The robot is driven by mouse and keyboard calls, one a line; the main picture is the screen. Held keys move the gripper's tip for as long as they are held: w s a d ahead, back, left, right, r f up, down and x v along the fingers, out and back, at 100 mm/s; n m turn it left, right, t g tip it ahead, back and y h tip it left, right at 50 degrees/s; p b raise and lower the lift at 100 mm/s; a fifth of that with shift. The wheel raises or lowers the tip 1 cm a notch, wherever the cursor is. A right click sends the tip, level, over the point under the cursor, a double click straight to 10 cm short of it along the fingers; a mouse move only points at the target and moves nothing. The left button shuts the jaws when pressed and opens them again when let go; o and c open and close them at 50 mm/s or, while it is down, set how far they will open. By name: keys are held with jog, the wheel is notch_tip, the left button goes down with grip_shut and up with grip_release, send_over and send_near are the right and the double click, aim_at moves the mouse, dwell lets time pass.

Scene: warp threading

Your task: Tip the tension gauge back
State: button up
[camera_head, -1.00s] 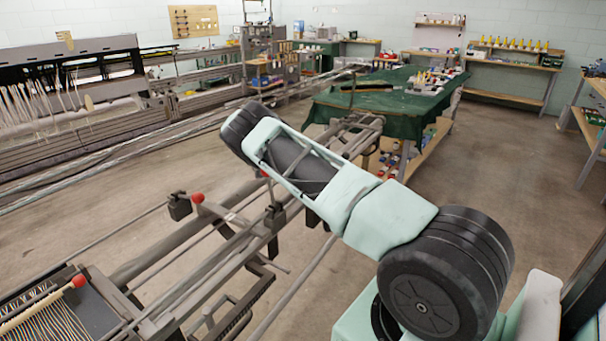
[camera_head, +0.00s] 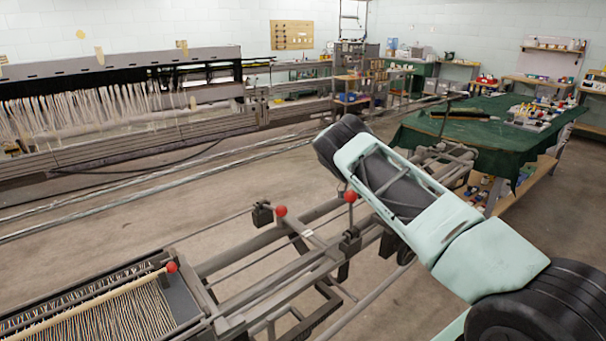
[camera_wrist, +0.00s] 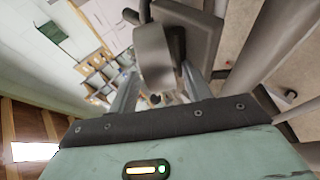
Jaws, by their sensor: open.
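My gripper (camera_wrist: 158,82) is open in the wrist view, its two grey fingers apart. A grey-brown block (camera_wrist: 153,55) on a larger dark part shows ahead of the fingers; I cannot tell whether they touch it. No thing is clearly recognisable as the tension gauge. In the head view, two red-knobbed levers stand on the metal frame: a left red knob (camera_head: 281,211) and a right red knob (camera_head: 350,196) close to my arm. A third red knob (camera_head: 172,267) is beside the threaded warp bed. My gripper is hidden behind my arm in the head view.
The metal frame (camera_head: 300,245) with rails and the warp bed (camera_head: 120,312) fill the lower left. A large loom (camera_head: 120,95) stands behind, with long rails. A table with a green cloth (camera_head: 480,145) is at the right. Bare floor lies between loom and frame.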

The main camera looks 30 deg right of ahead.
jog(key=shift+s+d+r+m+t+y+p, duration=0.2)
jog(key=shift+t+p, duration=0.35)
jog(key=shift+p, duration=1.35)
jog(key=shift+s+a+r+m+t+y+p, duration=0.2)
jog(key=shift+t+p, duration=0.3)
jog(key=shift+p, duration=1.4)
jog(key=shift+s+d+m+t+p, duration=0.1)
jog(key=shift+s+t+p, duration=0.35)
jog(key=shift+p, duration=1.45)
jog(key=shift+w+f+t+p, duration=0.1)
jog(key=shift+w+t+p, duration=0.15)
jog(key=shift+p, duration=0.45)
jog(key=b+v, duration=0.6)
jog(key=v, duration=0.6)
jog(key=s+a+r+n+t+y, duration=0.1)
jog(key=s+a+r+n, duration=0.1)
jog(key=a, duration=0.7)
jog(key=s+a+r+n+t+y, duration=0.1)
jog(key=s+a+r+n+y, duration=0.1)
jog(key=a, duration=0.7)
jog(key=s+a+r+n+t+y, duration=0.1)
jog(key=a+n, duration=0.3)
jog(key=a, duration=0.5)
jog(key=shift+s+r+n+y, duration=0.3)
jog(key=shift+s+r+y, duration=0.1)
jog(key=shift+s+r, duration=0.45)
